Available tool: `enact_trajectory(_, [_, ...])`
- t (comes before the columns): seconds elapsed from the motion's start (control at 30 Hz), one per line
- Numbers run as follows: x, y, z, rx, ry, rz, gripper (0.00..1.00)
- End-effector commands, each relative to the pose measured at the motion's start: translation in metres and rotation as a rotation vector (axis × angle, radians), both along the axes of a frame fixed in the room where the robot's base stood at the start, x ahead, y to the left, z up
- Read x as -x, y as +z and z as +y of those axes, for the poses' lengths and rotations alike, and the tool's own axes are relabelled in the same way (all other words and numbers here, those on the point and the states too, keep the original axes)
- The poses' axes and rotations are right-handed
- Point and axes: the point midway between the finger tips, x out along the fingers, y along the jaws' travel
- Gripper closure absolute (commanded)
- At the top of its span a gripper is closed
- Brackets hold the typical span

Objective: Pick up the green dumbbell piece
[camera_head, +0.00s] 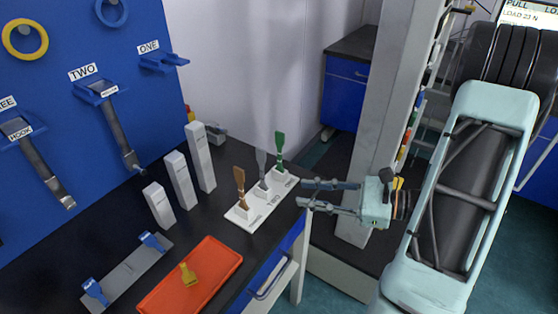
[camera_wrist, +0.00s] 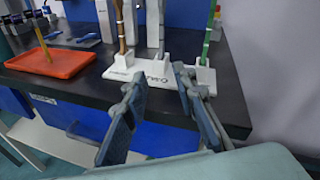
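The green dumbbell piece (camera_head: 279,150) stands upright in the far right slot of a white holder (camera_head: 246,222) on the black bench. It also shows in the wrist view (camera_wrist: 208,32), cut off by the top edge. A grey piece (camera_head: 261,168) stands in the middle slot and a brown piece (camera_head: 240,186) in the near left slot. My gripper (camera_head: 304,193) is just right of the holder, past the bench edge, with its fingers pointing at the holder. In the wrist view its fingers (camera_wrist: 160,92) are apart with nothing between them. The green piece is beyond the right finger.
An orange tray (camera_head: 215,262) with a yellow piece (camera_head: 187,274) lies at the front, beside a grey plate (camera_head: 125,272) with blue clips. A blue board (camera_head: 60,110) with hanging tools rises at the left.

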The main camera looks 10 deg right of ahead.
Motion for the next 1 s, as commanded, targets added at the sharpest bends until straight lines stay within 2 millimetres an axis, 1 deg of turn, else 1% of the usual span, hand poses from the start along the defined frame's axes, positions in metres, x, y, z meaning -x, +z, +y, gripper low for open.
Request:
enact_trajectory(0.03, [-0.008, 0.005, -0.005, -0.081, -0.075, 0.036, 0.75])
enact_trajectory(0.13, [-0.022, 0.008, -0.013, -0.2, -0.182, 0.084, 0.75])
enact_trajectory(0.23, [-0.03, 0.01, -0.02, -0.268, -0.242, 0.111, 0.75])
enact_trajectory(0.33, [-0.036, 0.011, -0.021, -0.298, -0.268, 0.122, 0.75])
enact_trajectory(0.6, [-0.065, 0.011, 0.008, -0.301, -0.267, 0.123, 0.75])
enact_trajectory(0.87, [-0.081, 0.009, 0.023, -0.299, -0.267, 0.122, 0.75])
enact_trajectory(1.0, [-0.097, 0.007, 0.037, -0.298, -0.266, 0.124, 0.75])
